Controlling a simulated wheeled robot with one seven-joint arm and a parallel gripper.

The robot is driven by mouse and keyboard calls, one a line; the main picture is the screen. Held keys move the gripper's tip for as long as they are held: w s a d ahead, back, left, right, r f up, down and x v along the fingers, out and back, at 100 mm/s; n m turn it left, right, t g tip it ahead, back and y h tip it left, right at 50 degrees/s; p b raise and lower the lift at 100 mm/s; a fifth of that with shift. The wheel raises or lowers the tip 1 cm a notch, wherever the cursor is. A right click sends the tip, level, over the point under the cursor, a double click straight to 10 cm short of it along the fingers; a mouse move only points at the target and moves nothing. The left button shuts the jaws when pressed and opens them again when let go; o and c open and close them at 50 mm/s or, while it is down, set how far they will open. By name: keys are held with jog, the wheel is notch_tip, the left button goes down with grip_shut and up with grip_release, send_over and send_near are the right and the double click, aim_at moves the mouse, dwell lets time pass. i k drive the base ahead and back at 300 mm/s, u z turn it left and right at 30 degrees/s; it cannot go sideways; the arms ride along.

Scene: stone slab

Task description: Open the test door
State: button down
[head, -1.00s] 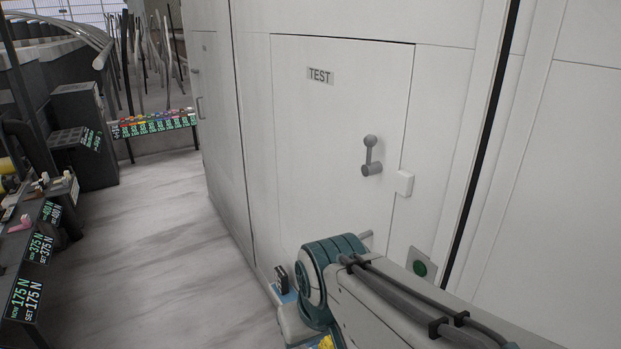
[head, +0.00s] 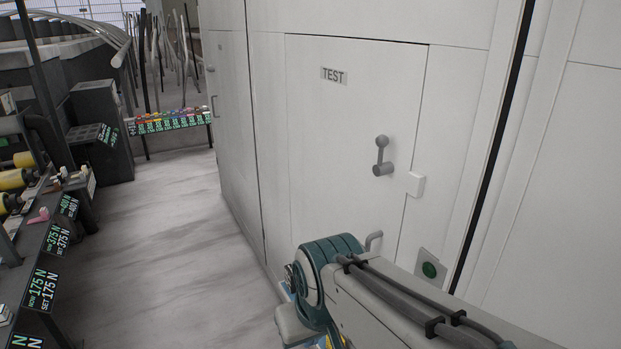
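The test door (head: 345,140) is a white panel in a white wall, with a "TEST" label (head: 333,75) near its top. It looks shut, its edges flush with the wall. A grey lever handle (head: 382,157) sits on its right part, with its arm pointing up from the lower knob. A second grey handle (head: 374,241) shows lower down, partly hidden behind my arm. A small white block (head: 415,184) sits at the door's right edge. My arm reaches in from the lower right, in front of the door's bottom. My gripper is not visible in the head view.
A round green button (head: 430,269) on a grey plate is right of the door. A dark bench with force displays (head: 41,289) lines the left side. The pale floor (head: 160,235) between is clear.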

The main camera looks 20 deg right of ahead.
aim_at(343, 94)
jog(key=u, duration=1.85)
jog(key=i, duration=1.15)
jog(key=z, duration=3.55)
jog(key=k, duration=0.6)
jog(key=z, duration=0.85)
jog(key=i, duration=0.9)
jog(key=z, duration=0.1)
